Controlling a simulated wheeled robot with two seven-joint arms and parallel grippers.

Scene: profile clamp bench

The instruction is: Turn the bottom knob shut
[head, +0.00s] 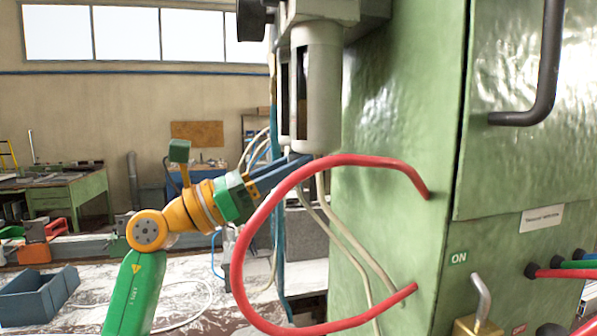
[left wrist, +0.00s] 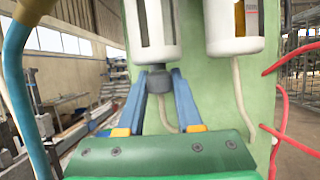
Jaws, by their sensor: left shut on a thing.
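The bottom knob (left wrist: 157,81) is a small dark grey piece under a white filter bowl (left wrist: 153,30) in the left wrist view. My left gripper (left wrist: 160,76) reaches up from below, with one blue finger on each side of the knob, shut on it. In the head view the same bowl (head: 318,90) hangs at the upper middle, and my left gripper (head: 297,161) comes in from the left right under it. The knob itself cannot be made out there. My right gripper is not in view.
A green cabinet (head: 395,130) stands just right of the bowl. A thick red hose (head: 238,240) loops in front of my gripper's end. Pale thin hoses (head: 350,235) hang below. A second bowl (left wrist: 233,30) is beside the first. A blue bin (head: 38,297) sits at lower left.

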